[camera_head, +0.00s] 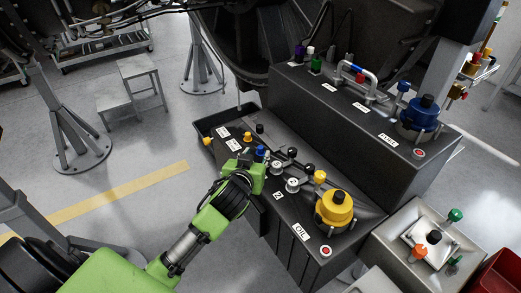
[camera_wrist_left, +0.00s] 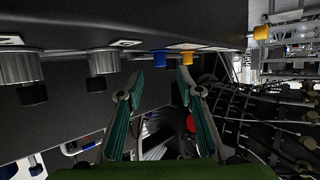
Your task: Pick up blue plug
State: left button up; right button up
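The blue plug (camera_head: 260,153) stands on the top of the dark lower cart, just beyond my left gripper (camera_head: 253,168). In the left wrist view the picture is turned over, so the blue plug (camera_wrist_left: 159,59) hangs from the panel edge at the top. There it lies between and slightly above the tips of my left gripper (camera_wrist_left: 160,78), whose fingers are spread apart with nothing between them. The plug looks farther off than the tips, with no contact visible. My right gripper is not in view.
A yellow plug (camera_wrist_left: 187,58) sits close beside the blue one; the head view shows a yellow plug (camera_head: 247,137) behind it. Metal knobs (camera_head: 292,184) and a large yellow cap (camera_head: 334,208) stand nearer on the cart. A taller dark cart (camera_head: 350,125) rises behind.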

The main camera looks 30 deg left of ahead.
aim_at(260, 148)
pick_arm(q)
jog(key=shift+w+a+p, duration=0.15)
jog(key=shift+w+p, duration=0.25)
jog(key=shift+w, duration=0.15)
jog(key=p+x, duration=0.1)
jog(key=x, duration=0.2)
jog(key=shift+w, duration=0.1)
jog(key=shift+w+a+f, duration=0.15)
jog(key=shift+w+f, duration=0.1)
jog(key=shift+w, duration=0.15)
jog(key=c, duration=0.8)
